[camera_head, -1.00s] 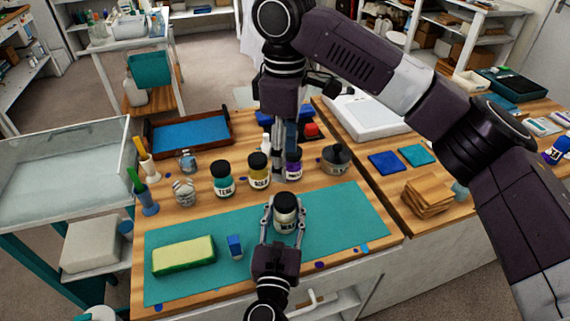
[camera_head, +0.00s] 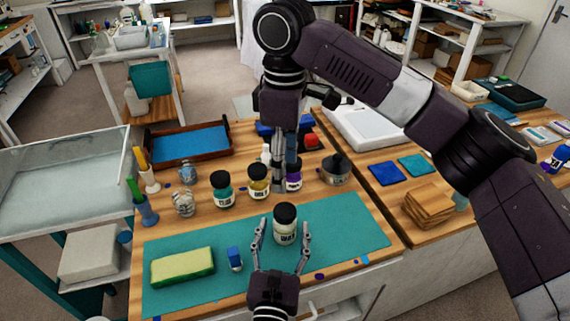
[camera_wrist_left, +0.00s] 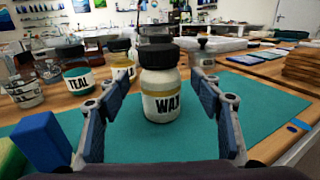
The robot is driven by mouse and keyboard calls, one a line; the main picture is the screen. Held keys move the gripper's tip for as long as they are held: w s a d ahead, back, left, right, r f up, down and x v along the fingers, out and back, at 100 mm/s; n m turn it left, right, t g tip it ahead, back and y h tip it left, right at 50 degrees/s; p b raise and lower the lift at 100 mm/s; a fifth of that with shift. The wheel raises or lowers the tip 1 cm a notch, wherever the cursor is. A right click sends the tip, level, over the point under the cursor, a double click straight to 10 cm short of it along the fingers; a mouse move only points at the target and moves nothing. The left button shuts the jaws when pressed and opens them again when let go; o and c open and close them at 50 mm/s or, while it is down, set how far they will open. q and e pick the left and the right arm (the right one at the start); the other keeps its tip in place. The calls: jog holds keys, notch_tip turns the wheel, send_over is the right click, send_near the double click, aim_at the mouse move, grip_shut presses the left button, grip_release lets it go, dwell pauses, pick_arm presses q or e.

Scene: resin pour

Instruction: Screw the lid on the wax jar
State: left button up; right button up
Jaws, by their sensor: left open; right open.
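The wax jar (camera_head: 285,235) stands upright on the teal mat, white with a black lid (camera_head: 286,214) on its top. In the left wrist view the jar (camera_wrist_left: 160,98) faces me with its WAX label, and the lid (camera_wrist_left: 158,54) sits on its neck; how tight it is cannot be told. My left gripper (camera_head: 283,228) is open, its fingers apart on either side of the jar, with gaps to it. My right gripper (camera_head: 281,187) hangs pointing down behind the wax jar, beside the purple jar (camera_head: 295,178); its fingertips are partly hard to make out.
A teal jar (camera_head: 222,191) and a yellow jar (camera_head: 258,182) stand behind the mat (camera_head: 345,235). A sponge (camera_head: 182,267) and a small blue block (camera_head: 235,259) lie at its left. A grey lidded pot (camera_head: 336,171) stands at the right. The mat's right part is clear.

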pick_arm(q)
jog(key=s, duration=0.5)
jog(key=s+a, duration=0.1)
jog(key=s, duration=0.2)
jog(key=shift+s, duration=0.35)
